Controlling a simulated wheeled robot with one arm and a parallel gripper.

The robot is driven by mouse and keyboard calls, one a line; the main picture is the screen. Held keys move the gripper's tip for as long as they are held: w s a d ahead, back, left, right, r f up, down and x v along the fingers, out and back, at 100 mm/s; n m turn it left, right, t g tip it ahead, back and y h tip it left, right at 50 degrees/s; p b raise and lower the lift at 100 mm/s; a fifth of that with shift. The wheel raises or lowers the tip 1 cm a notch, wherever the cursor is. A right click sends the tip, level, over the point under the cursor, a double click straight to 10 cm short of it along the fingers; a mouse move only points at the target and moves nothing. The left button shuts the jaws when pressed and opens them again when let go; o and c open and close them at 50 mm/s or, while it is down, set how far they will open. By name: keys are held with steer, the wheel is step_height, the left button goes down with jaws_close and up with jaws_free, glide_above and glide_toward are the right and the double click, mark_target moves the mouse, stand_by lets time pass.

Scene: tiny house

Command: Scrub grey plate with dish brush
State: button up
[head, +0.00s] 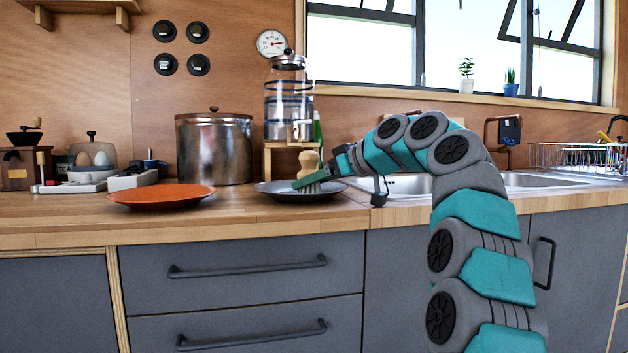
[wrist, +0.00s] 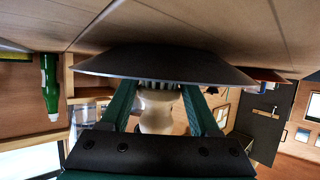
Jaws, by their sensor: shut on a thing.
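The grey plate (head: 268,193) lies on the wooden counter, left of the sink; in the wrist view its dark rim (wrist: 215,68) fills the upper middle. The dish brush (head: 309,163) has a pale wooden knob and bristles. My gripper (head: 306,181) is shut on the brush over the right part of the plate. In the wrist view the brush knob (wrist: 157,112) sits between my two green fingers (wrist: 160,98), bristles toward the plate. The bristles appear to touch the plate or be very close; I cannot tell which.
An orange plate (head: 160,194) lies left of the grey plate. A steel pot (head: 213,148) and a glass dispenser (head: 288,100) on a wooden stand are behind. A green bottle (wrist: 49,85) shows in the wrist view. The sink (head: 530,180) and a dish rack (head: 575,157) are to the right.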

mark_target(304, 154)
steer(key=shift+w+a+r+p, duration=0.2)
steer(key=shift+a+p, duration=0.1)
steer(key=shift+a, duration=0.2)
steer(key=shift+w+a+r+p, duration=0.1)
steer(key=shift+w+a+p, duration=0.15)
steer(key=shift+a, duration=0.25)
step_height(304, 154, up, 7)
steer(key=p, duration=0.7)
steer(key=shift+r, duration=0.2)
steer(key=shift+f, duration=0.1)
steer(key=shift+d+f+b, duration=0.2)
steer(key=shift+f+b, duration=0.6)
steer(key=shift+b, duration=0.3)
steer(key=shift+s+a+f+b, duration=0.1)
steer(key=shift+f+b, duration=0.1)
steer(key=shift+b, duration=0.2)
step_height(304, 154, down, 6)
steer(key=b, duration=0.5)
steer(key=shift+r+b, duration=0.2)
steer(key=shift+b, duration=0.1)
steer(key=shift+f, duration=0.1)
